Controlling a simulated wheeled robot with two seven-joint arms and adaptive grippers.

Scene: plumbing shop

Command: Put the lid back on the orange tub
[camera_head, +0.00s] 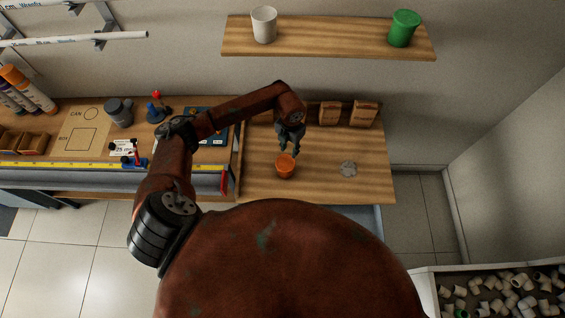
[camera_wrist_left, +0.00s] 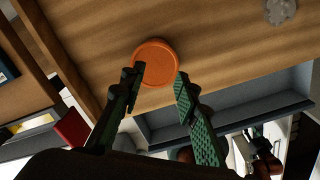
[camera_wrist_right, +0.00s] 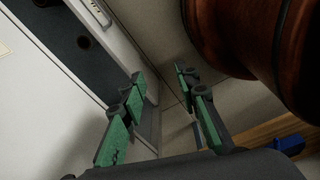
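The orange tub (camera_head: 285,166) stands upright on the wooden bench at the right. In the left wrist view its round orange top (camera_wrist_left: 155,60) lies just beyond my fingertips; I cannot tell whether that face is a lid or the tub's open mouth. A grey scalloped disc (camera_head: 349,168) lies flat to the right of the tub, and its edge shows in the left wrist view (camera_wrist_left: 280,10); it may be the lid. My left gripper (camera_head: 289,152) is open above the tub, pointing down. My right gripper (camera_wrist_right: 160,80) is open and empty, away from the tub and outside the head view.
A shelf (camera_head: 330,38) above holds a white cup (camera_head: 264,25) and a green tub (camera_head: 404,28). Tools and a yellow ruler (camera_head: 60,165) fill the left bench. Bench space around the grey disc is clear.

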